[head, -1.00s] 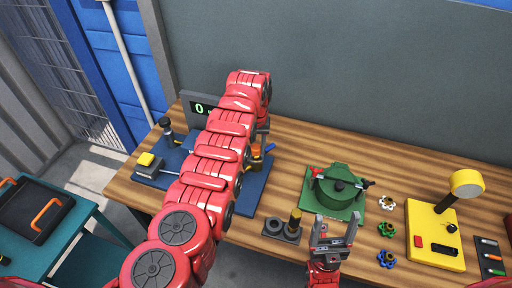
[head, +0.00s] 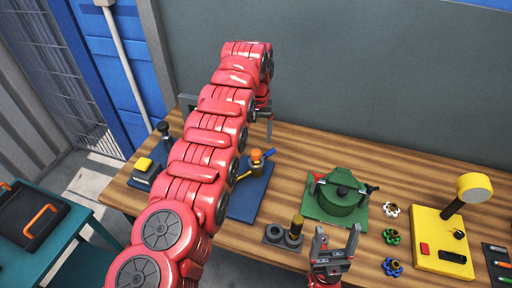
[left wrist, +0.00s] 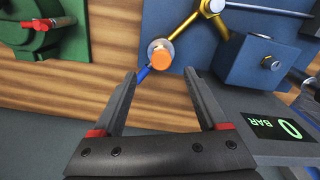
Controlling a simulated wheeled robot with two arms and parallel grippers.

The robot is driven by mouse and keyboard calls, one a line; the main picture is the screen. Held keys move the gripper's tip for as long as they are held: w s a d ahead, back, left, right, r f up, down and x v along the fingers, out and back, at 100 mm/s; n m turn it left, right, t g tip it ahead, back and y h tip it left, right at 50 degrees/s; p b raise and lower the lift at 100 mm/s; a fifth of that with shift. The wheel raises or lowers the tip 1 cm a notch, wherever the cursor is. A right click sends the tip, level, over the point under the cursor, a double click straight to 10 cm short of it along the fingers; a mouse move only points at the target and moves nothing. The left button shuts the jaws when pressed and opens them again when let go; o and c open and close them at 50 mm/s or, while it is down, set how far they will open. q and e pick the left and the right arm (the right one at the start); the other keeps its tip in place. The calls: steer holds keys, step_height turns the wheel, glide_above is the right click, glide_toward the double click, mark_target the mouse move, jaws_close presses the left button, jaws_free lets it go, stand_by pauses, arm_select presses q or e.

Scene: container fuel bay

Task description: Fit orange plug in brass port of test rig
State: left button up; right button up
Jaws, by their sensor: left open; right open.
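An orange plug (head: 257,154) stands upright on the blue test rig (head: 247,198), at the end of its yellow-brass pipe (head: 244,175). My left gripper (head: 263,122) is open and empty behind the plug in the head view. In the left wrist view the plug lies just beyond the gap between its fingertips (left wrist: 161,75). My right gripper (head: 337,234) is open and empty at the table's front.
A green pot-like device (head: 340,196), a grey holder with a brass cylinder (head: 296,226) and a yellow stand (head: 437,245) lie rightward.

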arm_select(q)
steer(key=shift+a+r, duration=0.1)
steer(key=shift+r, duration=0.4)
step_height(320, 180, up, 9)
steer(key=p, duration=0.8)
steer(key=shift+p, duration=0.35)
